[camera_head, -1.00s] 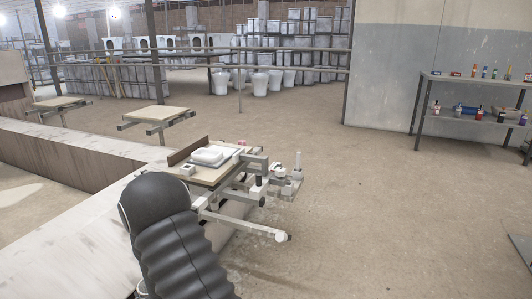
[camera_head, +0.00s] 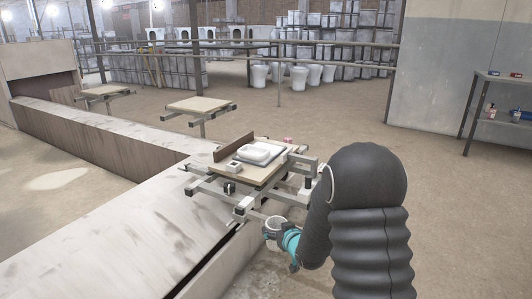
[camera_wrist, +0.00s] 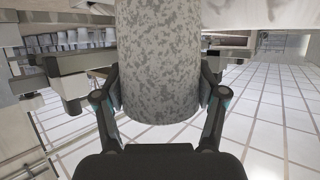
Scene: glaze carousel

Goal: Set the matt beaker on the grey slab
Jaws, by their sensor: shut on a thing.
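My gripper (camera_head: 276,234) is shut on a pale grey, dull, mottled beaker (camera_wrist: 160,75), holding it roughly upright between both fingers in the wrist view. In the head view the beaker (camera_head: 274,223) shows small, in front of and below the near edge of the wooden board (camera_head: 227,171). It is apart from the board. On the board are a white rounded dish (camera_head: 257,150) and a small pale block (camera_head: 234,166). A flat greyish piece (camera_head: 284,160) shows beside and under the dish; I cannot tell whether it is the grey slab.
Metal bars (camera_head: 240,208) stick out around the board, close to my gripper. A low upright plank (camera_head: 233,148) lines the board's left edge. A long pale wall (camera_head: 130,245) runs at left. Another board (camera_head: 200,104) stands behind.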

